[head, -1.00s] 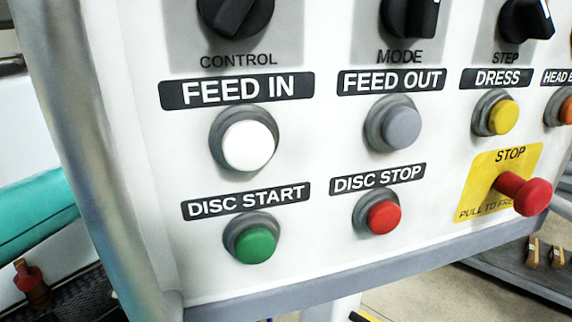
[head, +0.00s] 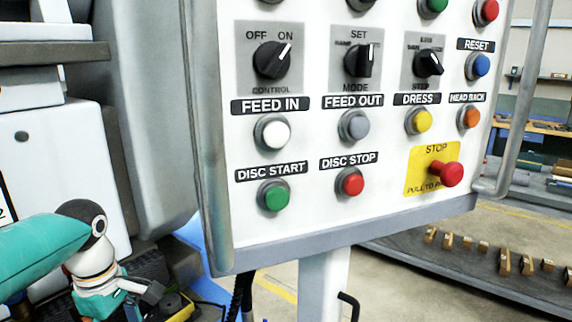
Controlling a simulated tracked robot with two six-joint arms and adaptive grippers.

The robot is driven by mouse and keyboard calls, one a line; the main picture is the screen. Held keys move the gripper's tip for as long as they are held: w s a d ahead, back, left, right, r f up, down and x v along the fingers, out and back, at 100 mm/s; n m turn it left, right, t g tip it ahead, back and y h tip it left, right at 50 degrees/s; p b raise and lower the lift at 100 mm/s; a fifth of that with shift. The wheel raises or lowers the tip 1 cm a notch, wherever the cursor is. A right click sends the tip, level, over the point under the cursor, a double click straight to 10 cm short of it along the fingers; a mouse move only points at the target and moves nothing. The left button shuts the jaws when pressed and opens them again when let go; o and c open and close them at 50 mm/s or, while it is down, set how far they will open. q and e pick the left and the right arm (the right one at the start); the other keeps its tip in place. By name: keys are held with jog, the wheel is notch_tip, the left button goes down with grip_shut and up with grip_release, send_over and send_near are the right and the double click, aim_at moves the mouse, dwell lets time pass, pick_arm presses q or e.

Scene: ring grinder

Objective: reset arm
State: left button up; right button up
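My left arm (head: 45,250) comes in from the lower left, with a teal sleeve and a white joint. Its wrist end (head: 98,285) points down beside the control panel, low and left of it. My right arm and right gripper are not in view.
A white control panel (head: 300,222) on a post (head: 323,285) fills the middle, with knobs, coloured buttons and a red stop knob (head: 447,174). Grey machine housing (head: 150,120) stands to the left. A shelf with several small wooden blocks (head: 505,262) lies at the lower right.

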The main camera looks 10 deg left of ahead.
pick_arm(q)
jog(key=w+d+f+m+h, duration=0.15)
jog(key=d+f+m, duration=0.35)
jog(key=f, duration=0.6)
jog(key=w+d+f+m+h, duration=0.1)
jog(key=w+d+f+m, duration=0.2)
jog(key=d+f, duration=0.65)
jog(key=s+d+f+m, duration=0.4)
jog(key=s+f, duration=0.3)
jog(key=f, duration=0.2)
jog(key=s+d+f+m+h+p, duration=0.1)
jog(key=s+d+f+m, duration=0.3)
jog(key=s+f, duration=0.3)
notch_tip(320, 180, down, 3)
jog(key=shift+s+r, duration=0.2)
jog(key=shift+s, duration=0.2)
jog(key=shift+w, duration=0.1)
